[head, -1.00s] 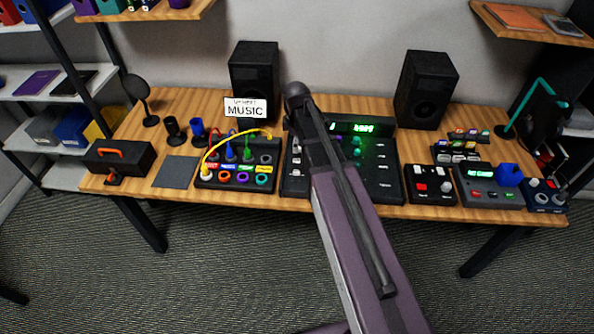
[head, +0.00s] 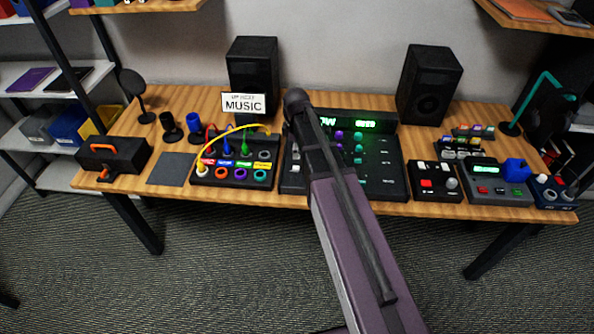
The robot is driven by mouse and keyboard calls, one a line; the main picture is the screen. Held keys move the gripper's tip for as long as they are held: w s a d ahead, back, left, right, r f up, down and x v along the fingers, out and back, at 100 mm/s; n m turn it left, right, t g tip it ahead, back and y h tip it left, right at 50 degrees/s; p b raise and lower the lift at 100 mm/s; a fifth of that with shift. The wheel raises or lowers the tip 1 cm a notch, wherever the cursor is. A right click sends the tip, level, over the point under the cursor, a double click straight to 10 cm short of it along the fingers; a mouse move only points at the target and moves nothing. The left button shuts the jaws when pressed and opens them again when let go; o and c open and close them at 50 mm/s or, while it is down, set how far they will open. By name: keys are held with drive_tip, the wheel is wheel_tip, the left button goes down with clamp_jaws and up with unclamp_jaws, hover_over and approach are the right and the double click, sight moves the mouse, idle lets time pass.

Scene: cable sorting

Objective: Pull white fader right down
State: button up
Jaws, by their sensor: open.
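The black mixer console (head: 386,184) lies on the wooden table at the middle, with a lit green display at its top. Small whitish caps (head: 295,158) show at its left edge, just left of my arm. I cannot tell which of them is the white fader. Purple and green knobs (head: 357,148) show right of my arm. My arm crosses the console from the bottom and hides part of its left half. My gripper cannot be made out; the far end of the arm is dark and hides what lies beyond it.
A patch box (head: 267,181) with coloured cables stands left of the console. A black pad box (head: 421,191) stands to its right. Two speakers (head: 252,76) (head: 428,85) stand behind, with a MUSIC sign (head: 243,104) before the left one. The table's front edge is close.

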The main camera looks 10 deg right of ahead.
sight(296, 167)
drive_tip(key=shift+f+b, duration=3.9)
drive_tip(key=shift+f, duration=0.35)
